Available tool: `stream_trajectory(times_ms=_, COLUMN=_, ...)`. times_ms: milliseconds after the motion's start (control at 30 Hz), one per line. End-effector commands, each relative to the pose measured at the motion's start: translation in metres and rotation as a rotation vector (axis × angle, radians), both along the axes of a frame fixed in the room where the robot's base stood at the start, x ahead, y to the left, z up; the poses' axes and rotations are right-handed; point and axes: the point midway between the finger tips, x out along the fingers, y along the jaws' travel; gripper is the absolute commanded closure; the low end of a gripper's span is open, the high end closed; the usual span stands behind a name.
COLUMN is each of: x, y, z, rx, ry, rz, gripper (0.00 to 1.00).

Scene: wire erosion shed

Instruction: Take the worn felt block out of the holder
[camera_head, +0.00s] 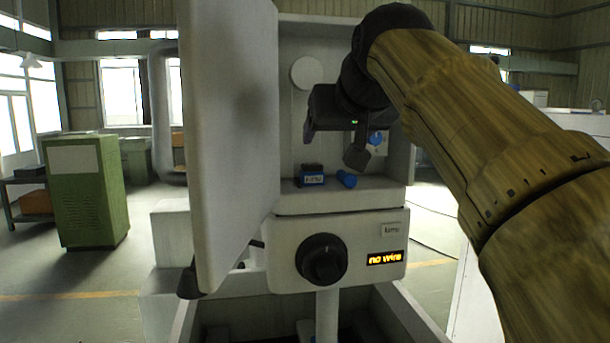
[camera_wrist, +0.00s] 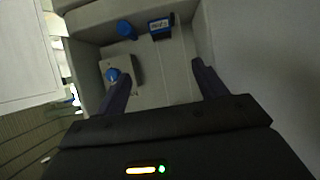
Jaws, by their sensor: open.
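My gripper (camera_head: 332,148) is open and empty in front of an open machine compartment (camera_head: 340,198). In the wrist view its two fingers (camera_wrist: 158,80) stand apart with bare compartment wall between them. A square plate with a blue knob (camera_head: 375,138) is on the compartment's back wall; it also shows in the wrist view (camera_wrist: 112,74), beside the left finger. A small dark block with a blue labelled face (camera_head: 312,176) and a blue cylinder (camera_head: 346,178) lie on the compartment floor below the gripper. I cannot clearly identify the worn felt block; no felt surface is distinct.
A large pale door (camera_head: 232,130) stands open at the compartment's left side. Below are a black dial (camera_head: 323,259) and a display (camera_head: 385,258) reading "no wire". A white round disc (camera_head: 307,73) is on the back wall. A green cabinet (camera_head: 84,190) stands far left.

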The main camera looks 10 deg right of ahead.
Motion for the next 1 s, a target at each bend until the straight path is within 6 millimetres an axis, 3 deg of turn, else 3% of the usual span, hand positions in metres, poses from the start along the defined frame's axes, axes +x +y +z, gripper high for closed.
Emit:
stream_trajectory(times_ms=167, x=0.014, y=0.001, z=-0.007, rx=0.000, ry=0.005, rz=0.002, gripper=0.29)
stream_trajectory(times_ms=700, x=0.096, y=0.000, z=-0.051, rx=0.000, ry=0.005, rz=-0.001, gripper=0.29)
stream_trajectory(times_ms=1000, x=0.107, y=-0.001, z=-0.059, rx=0.000, ry=0.001, rz=-0.002, gripper=0.29)
